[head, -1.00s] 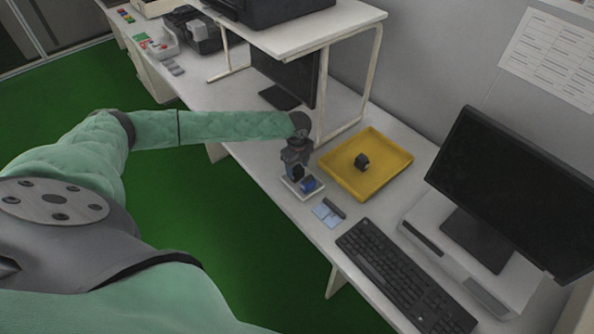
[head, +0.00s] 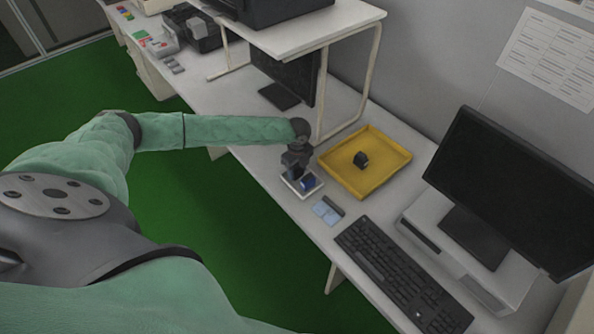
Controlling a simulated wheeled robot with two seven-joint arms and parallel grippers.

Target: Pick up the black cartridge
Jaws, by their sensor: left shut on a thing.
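My left gripper (head: 297,173) reaches down over a small white tray (head: 290,186) on the desk. It is shut on a dark thing in that tray, which looks like a black cartridge; the fingers hide most of it. A blue piece (head: 307,182) sits in the same tray, right beside the gripper. My right gripper is not in view.
A keyboard (head: 400,270) and a monitor (head: 515,195) on a white stand are at the right. Light blue notes (head: 325,213) and a small dark item lie near the front edge. A raised shelf (head: 300,30) with a leg stands behind the gripper.

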